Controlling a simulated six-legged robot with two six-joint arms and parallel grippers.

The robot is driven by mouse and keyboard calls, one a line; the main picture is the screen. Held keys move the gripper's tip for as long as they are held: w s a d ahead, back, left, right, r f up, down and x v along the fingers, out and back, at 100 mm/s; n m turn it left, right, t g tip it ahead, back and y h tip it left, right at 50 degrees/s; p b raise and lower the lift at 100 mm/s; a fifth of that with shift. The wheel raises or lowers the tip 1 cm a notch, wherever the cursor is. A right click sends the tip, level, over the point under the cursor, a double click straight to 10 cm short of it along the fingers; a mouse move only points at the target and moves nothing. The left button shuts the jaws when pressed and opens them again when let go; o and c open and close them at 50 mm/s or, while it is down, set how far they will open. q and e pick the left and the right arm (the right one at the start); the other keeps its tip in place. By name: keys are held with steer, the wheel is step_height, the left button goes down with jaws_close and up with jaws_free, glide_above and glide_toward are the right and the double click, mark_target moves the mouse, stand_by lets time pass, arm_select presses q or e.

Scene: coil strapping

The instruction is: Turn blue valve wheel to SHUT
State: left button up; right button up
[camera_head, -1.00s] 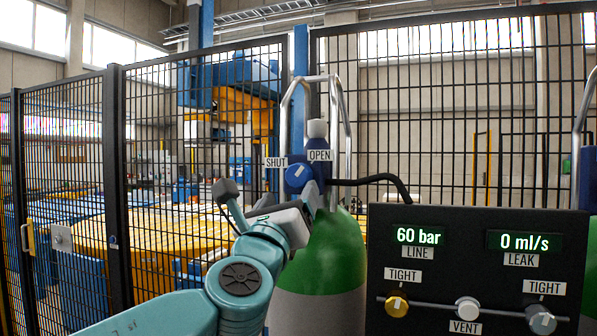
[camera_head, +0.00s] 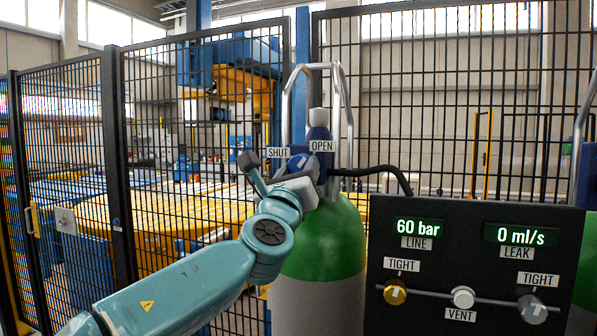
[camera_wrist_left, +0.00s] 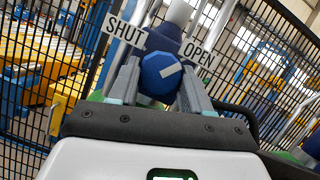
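The blue valve wheel (camera_wrist_left: 161,75) sits on the neck of the green and grey gas cylinder (camera_head: 323,240). Its white mark points up and right, toward the OPEN label (camera_wrist_left: 198,53). The SHUT label (camera_wrist_left: 126,31) is up and left of the wheel. In the head view the wheel (camera_head: 297,162) is partly hidden by my left gripper (camera_head: 299,178). In the left wrist view my left gripper (camera_wrist_left: 160,85) is open, with one finger on each side of the wheel. I cannot tell whether the fingers touch it. My right gripper is not in view.
A black panel (camera_head: 432,268) stands right of the cylinder, showing 60 bar LINE and 0 ml/s LEAK, with several knobs. A black hose (camera_head: 385,170) runs from the valve toward it. A metal hoop (camera_head: 340,100) rises behind the cylinder, before a black mesh fence (camera_head: 430,100).

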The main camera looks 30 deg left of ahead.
arm_select(q)
steer(key=shift+n+y, duration=0.4)
steer(key=shift+n, duration=0.2)
steer(key=n+g, duration=0.1)
steer(key=n, duration=0.1)
steer(key=n+g+y, duration=0.1)
steer(key=n, duration=0.2)
steer(key=shift+d+r+y, duration=0.1)
steer(key=shift+d+y, duration=0.05)
steer(key=shift+y, duration=0.15)
steer(key=n+g, duration=0.1)
steer(key=n, duration=0.2)
steer(key=n+g+y, duration=0.1)
steer(key=n, duration=0.1)
steer(key=shift+d+r+n, duration=0.1)
steer(key=shift+r+n, duration=0.1)
steer(key=shift+n, duration=0.2)
steer(key=n+p, duration=0.1)
steer(key=n, duration=0.1)
steer(key=n+g, duration=0.1)
steer(key=n+g+p, duration=0.1)
steer(key=n, duration=0.1)
steer(key=shift+r+n+p, duration=0.25)
steer(key=shift+n+p, duration=0.05)
steer(key=shift+p, duration=0.05)
steer(key=shift+n+g+h+p, duration=0.8)
steer(key=shift+n+h+p, duration=0.25)
steer(key=shift+n, duration=1.05)
steer(key=o, duration=1.1)
steer(key=shift+c, duration=0.2)
